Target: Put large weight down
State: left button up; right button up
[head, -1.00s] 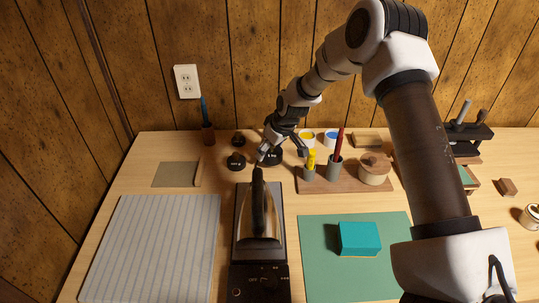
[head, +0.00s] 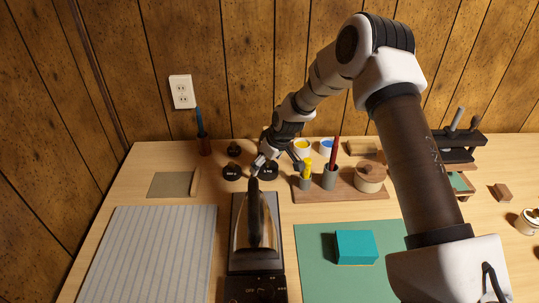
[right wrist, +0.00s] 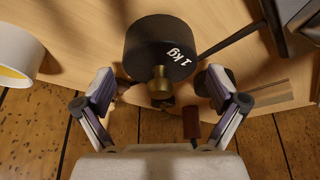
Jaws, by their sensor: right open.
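The large weight, a black cylinder marked 1 kg with a brass knob, stands on the table behind the iron in the head view (head: 267,172). It also shows in the right wrist view (right wrist: 158,48), with its knob toward my gripper. My right gripper (head: 278,164) is just above the weight in the head view. In the right wrist view (right wrist: 161,92) its two fingers are spread wide, one on each side of the knob, with clear gaps. My left gripper is not in view.
A dark iron (head: 255,225) is in front. A wooden tray (head: 340,194) with cups and a lidded pot is close on the right, with yellow (head: 303,147) and blue paint pots behind.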

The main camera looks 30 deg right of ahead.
jog(key=p+v, duration=0.1)
jog(key=v, duration=1)
jog(key=shift+s+p, duration=0.2)
jog(key=shift+p, duration=0.15)
jog(key=shift+r, duration=0.2)
